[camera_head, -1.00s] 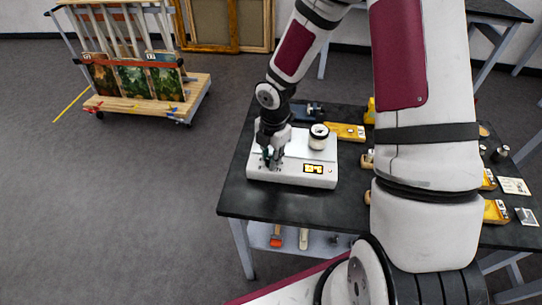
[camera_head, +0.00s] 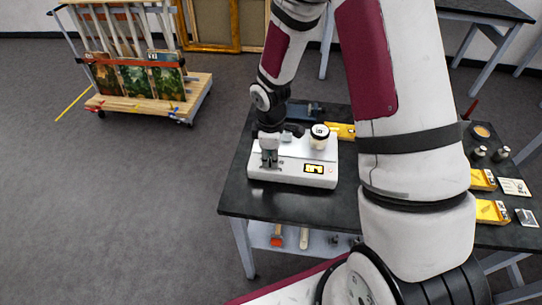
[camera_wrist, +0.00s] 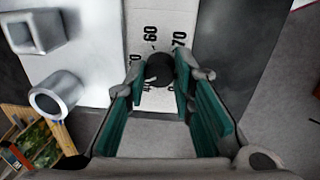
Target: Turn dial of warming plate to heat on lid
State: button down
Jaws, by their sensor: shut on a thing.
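The white warming plate (camera_head: 290,178) stands at the left end of the black table, with a small yellow-lit display on its front. A white jar with a lid (camera_head: 319,136) stands on its top right of my gripper. My gripper (camera_head: 270,162) is over the front left part of the plate, pointing down. In the wrist view its teal-lined fingers (camera_wrist: 170,72) are on either side of the black dial (camera_wrist: 160,68), shut on it. Numbers such as 60 and 70 are printed around the dial. The dial is hidden by my gripper in the head view.
A lower shelf (camera_head: 290,238) holds brushes. A wooden cart with pictures (camera_head: 150,92) stands at the back left. The floor left of the table is clear.

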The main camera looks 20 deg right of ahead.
jog(key=m, duration=0.6)
dwell(0.6)
jog(key=c, duration=1.3)
grip_release()
jog(key=shift+c, duration=0.2)
notch_tip(320, 180, up, 12)
jog(key=shift+s+a, duration=0.25)
jog(key=shift+a, duration=0.1)
